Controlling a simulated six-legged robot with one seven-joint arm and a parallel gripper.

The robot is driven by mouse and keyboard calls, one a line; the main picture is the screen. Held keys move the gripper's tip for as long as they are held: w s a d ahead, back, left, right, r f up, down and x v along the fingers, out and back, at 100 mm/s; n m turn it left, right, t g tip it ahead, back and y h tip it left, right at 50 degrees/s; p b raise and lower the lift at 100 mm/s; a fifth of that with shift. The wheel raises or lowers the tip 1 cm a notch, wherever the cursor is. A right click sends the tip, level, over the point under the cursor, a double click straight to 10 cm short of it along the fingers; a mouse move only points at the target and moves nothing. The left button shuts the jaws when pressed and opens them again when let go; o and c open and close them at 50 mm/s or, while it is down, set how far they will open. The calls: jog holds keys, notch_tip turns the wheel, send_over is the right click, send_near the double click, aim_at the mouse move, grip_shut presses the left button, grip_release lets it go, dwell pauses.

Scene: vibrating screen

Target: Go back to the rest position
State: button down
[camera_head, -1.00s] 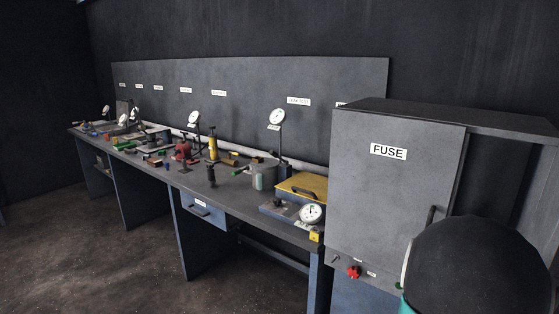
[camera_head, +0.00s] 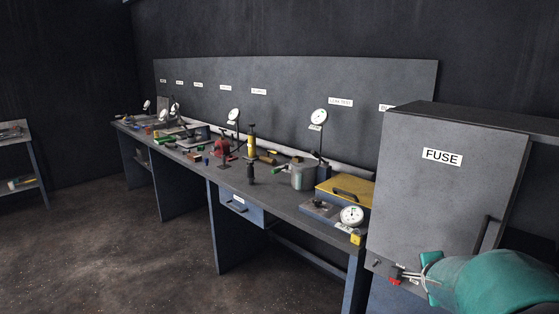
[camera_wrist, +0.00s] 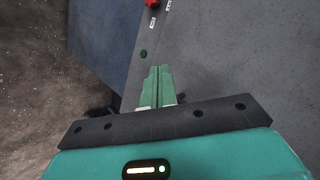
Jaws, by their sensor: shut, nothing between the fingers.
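My gripper (camera_head: 424,268) shows at the lower right in the head view, with my teal arm behind it. It is in front of the lower part of the grey fuse cabinet (camera_head: 425,205), close to the red knob (camera_head: 395,274). In the wrist view my gripper (camera_wrist: 160,70) has its two green fingers together with nothing between them. The red knob (camera_wrist: 152,3) shows at the top edge there, ahead of the fingertips. I cannot tell the exact gap between my fingers and the cabinet face.
A long workbench (camera_head: 283,208) with tools, dial gauges and a yellow-lidded box (camera_head: 345,190) runs left of the cabinet. The cabinet handle (camera_head: 482,232) sticks out near my arm. A small shelf (camera_head: 18,158) stands at far left. The floor (camera_head: 110,245) before the bench is clear.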

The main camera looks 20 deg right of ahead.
jog(key=a+r+n+y, duration=0.25)
jog(key=a+n, duration=0.35)
jog(key=a, duration=0.6)
jog(key=a+r+n+y, duration=0.25)
jog(key=a+n, duration=0.35)
jog(key=a, duration=0.5)
jog(key=s+a+n+y, duration=0.1)
jog(key=s+a+n, duration=0.3)
jog(key=a, duration=0.3)
jog(key=s+a+n+g+y, duration=0.1)
jog(key=s+a+n, duration=0.4)
jog(key=a+n, duration=0.1)
jog(key=shift+a+r+n, duration=0.35)
jog(key=shift+a+n, duration=0.05)
jog(key=shift+a, duration=0.15)
jog(key=shift+s, duration=0.15)
